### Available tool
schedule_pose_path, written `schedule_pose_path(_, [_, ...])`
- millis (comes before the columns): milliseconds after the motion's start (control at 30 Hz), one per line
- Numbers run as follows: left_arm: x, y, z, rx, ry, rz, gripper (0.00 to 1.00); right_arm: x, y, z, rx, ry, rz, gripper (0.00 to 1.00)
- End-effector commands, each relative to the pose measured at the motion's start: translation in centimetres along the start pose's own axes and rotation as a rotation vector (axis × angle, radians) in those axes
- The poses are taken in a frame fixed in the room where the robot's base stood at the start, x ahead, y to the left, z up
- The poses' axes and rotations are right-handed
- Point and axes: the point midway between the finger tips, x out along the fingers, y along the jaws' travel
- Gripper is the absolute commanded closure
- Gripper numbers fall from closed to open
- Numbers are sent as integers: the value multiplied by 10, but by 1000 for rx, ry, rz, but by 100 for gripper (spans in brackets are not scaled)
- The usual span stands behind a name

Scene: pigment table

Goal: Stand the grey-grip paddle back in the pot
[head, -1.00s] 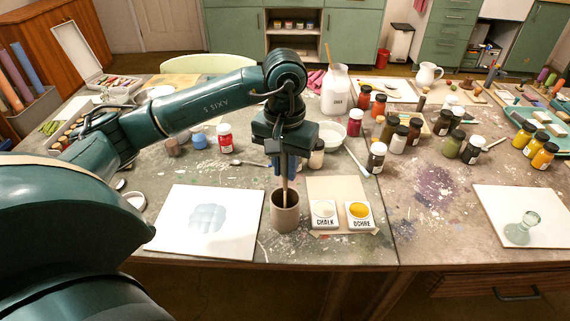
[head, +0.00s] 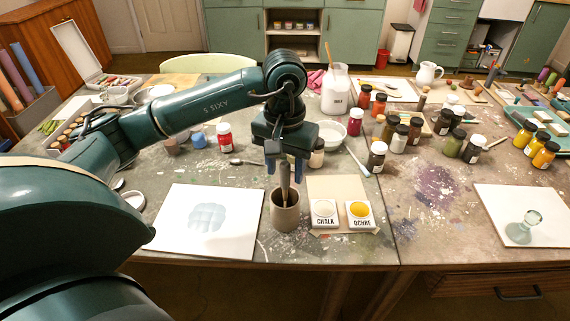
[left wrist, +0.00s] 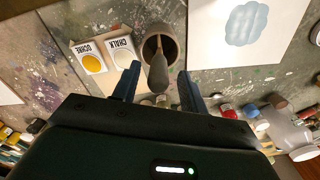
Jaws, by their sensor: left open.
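The grey-grip paddle (head: 285,186) stands in the pot (head: 285,215), grip up, with its grey grip rising above the rim. The lower end is hidden inside the pot. My left gripper (head: 285,172) is above the pot, fingers pointing down and open, one on each side of the grip. In the left wrist view the grip (left wrist: 158,74) leans out of the round pot (left wrist: 172,46), toward the gap between the two spread blue fingers (left wrist: 158,86), with space on both sides. My right gripper is not in view.
White chalk (head: 324,213) and ochre (head: 359,214) dishes stand just right of the pot. A painted sheet (head: 176,235) lies to its left. A red jar (head: 224,137), a white jug (head: 336,92) and several pigment bottles stand behind. A glass muller (head: 524,228) is at far right.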

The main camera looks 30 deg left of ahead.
Motion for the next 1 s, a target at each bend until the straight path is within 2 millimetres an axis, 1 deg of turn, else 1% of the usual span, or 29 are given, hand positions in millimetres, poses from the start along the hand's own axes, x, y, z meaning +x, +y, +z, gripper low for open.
schedule_pose_path(133, [-6, 0, 0, 0, 2, 0, 57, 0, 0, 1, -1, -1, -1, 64])
schedule_pose_path(233, [-19, 0, -1, 0, 4, 2, 57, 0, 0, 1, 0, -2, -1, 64])
schedule_pose_path(367, [-47, 0, -1, 0, 6, 2, 57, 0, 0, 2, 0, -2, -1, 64])
schedule_pose_path(533, [-89, 0, -1, 0, 7, 1, 57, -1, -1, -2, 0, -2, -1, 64])
schedule_pose_path(600, [-103, 0, -1, -1, 6, 0, 57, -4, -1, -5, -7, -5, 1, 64])
schedule_pose_path(700, [-117, 0, -1, -1, 5, 0, 57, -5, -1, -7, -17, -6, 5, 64])
schedule_pose_path(833, [-128, 0, 0, 0, 3, 0, 57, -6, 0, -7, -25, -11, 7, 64])
schedule_pose_path(1000, [-132, 0, 0, 0, -1, 0, 57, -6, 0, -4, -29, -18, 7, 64])
